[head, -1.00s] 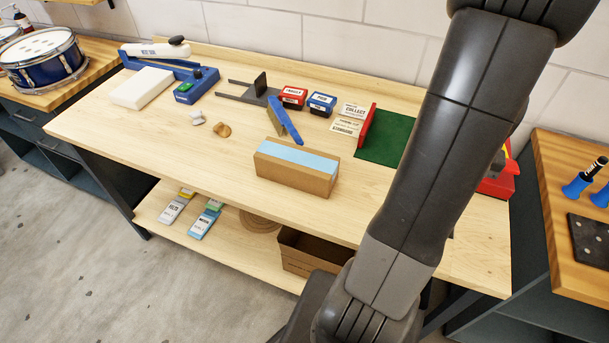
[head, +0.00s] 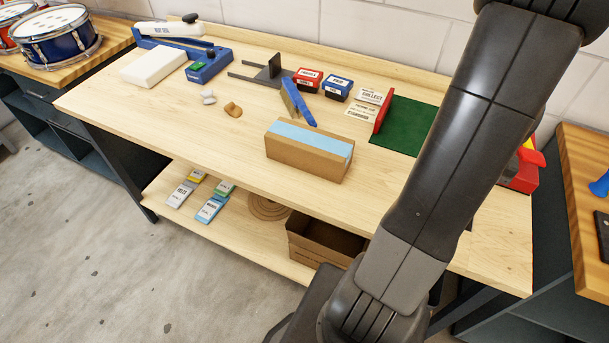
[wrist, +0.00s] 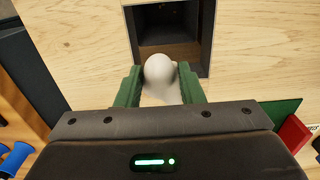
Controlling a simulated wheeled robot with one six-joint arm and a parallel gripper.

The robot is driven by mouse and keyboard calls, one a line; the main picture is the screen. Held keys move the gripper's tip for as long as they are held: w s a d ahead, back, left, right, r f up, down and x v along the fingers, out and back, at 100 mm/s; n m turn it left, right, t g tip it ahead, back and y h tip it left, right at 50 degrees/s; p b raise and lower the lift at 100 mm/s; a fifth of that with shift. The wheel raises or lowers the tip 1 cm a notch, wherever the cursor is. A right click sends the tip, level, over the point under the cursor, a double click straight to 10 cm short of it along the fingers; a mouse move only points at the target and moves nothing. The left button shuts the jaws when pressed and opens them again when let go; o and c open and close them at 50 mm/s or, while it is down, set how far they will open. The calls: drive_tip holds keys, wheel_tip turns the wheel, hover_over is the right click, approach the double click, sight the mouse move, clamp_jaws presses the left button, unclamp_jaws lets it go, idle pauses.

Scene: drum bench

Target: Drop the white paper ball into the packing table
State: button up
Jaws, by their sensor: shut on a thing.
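My gripper (wrist: 160,88) shows in the wrist view, its two green fingers shut on a white rounded ball (wrist: 160,70), which looks like the white paper ball. The ball is in front of a dark square opening (wrist: 168,27) in the light wooden top of the packing table (wrist: 85,40); in the picture it overlaps the opening's near edge. In the head view the packing table (head: 200,140) fills the middle. My arm hides its right part, and the gripper is out of sight there. A small white lump (head: 208,97) lies on the table's left half.
A brown lump (head: 233,109) lies near the white one. A cardboard box with a blue strip (head: 308,152), a green mat (head: 408,128), a red upright board (head: 384,112) and a blue sealer (head: 210,65) stand on the table. An open carton (head: 322,242) is on the shelf below.

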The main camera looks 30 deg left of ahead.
drive_tip(key=o, duration=1.1)
drive_tip(key=shift+r, duration=0.15)
wheel_tip(320, 180, up, 14)
drive_tip(key=shift+f, duration=0.2)
wheel_tip(320, 180, down, 14)
drive_tip(key=shift+r, duration=0.2)
wheel_tip(320, 180, up, 3)
drive_tip(key=shift+f+p, duration=0.1)
drive_tip(key=shift+p, duration=1.1)
drive_tip(key=shift+r+p, duration=0.4)
drive_tip(key=shift+r, duration=0.15)
drive_tip(key=shift+f, duration=0.1)
